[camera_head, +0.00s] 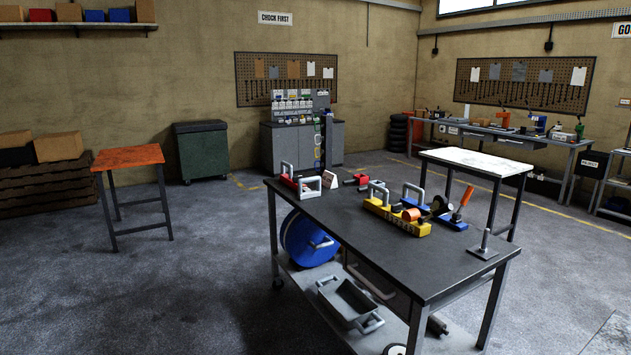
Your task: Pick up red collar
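Two red items are on the dark workbench (345,222) in front of me. A red piece with pale handles (288,181) is at its far left corner. A smaller red and dark piece (361,180) lies near the back edge, right of a small card (333,180). Both are too small for me to tell which is the red collar, or whether either is. Neither of my grippers is in view.
The bench's front is clear. A white-topped table (478,161) stands behind; an orange-topped table (128,157) stands left.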

